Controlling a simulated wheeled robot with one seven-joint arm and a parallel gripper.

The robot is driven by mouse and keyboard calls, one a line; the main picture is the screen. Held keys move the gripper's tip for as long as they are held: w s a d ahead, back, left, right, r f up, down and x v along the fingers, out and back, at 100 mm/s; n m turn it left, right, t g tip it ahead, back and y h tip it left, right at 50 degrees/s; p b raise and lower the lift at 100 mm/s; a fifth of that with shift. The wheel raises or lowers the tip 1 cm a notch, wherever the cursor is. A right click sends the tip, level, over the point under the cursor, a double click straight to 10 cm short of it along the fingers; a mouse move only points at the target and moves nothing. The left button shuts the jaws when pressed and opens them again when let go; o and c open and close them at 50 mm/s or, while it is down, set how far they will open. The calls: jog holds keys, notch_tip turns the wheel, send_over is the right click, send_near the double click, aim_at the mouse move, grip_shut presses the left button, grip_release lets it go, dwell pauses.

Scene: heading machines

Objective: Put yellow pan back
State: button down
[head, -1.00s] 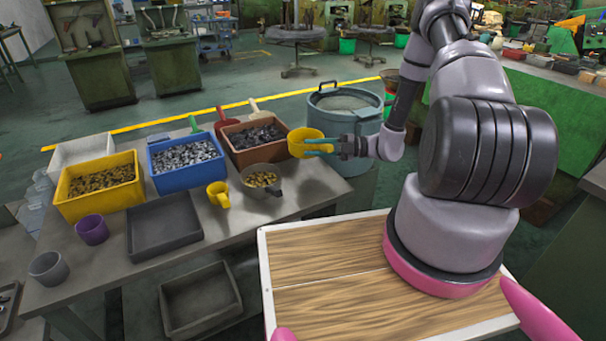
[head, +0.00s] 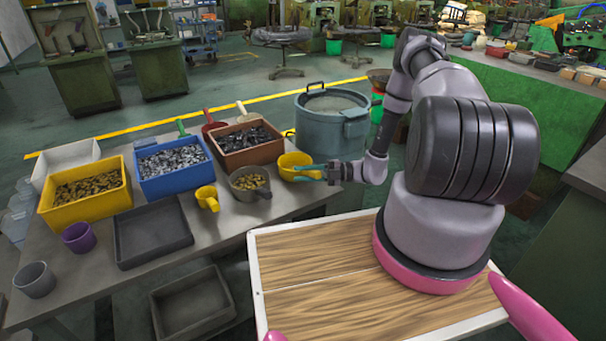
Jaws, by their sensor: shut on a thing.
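The yellow pan (head: 291,163) is at the right end of the grey table, just right of the grey pan (head: 246,184) that holds brass-coloured parts. My gripper (head: 318,172) is shut on the yellow pan from the right, with its teal fingers at the pan's right side. The pan looks upright and low at the table edge. I cannot tell whether its bottom touches the table. A smaller yellow cup with a handle (head: 207,197) stands left of the grey pan.
Yellow (head: 112,200), blue (head: 175,184) and brown (head: 246,156) bins of parts line the table's back. An empty dark tray (head: 152,236) and a purple cup (head: 79,237) lie in front. A large blue-grey drum (head: 329,140) stands behind my gripper.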

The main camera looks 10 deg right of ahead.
jog(key=c, duration=0.7)
grip_release()
jog(key=shift+o, duration=0.2)
jog(key=shift+r, duration=0.1)
jog(key=d, duration=0.4)
jog(key=s+d, duration=0.1)
jog(key=d, duration=0.3)
jog(key=s+d, duration=0.1)
jog(key=d, duration=0.3)
jog(key=shift+s, duration=0.1)
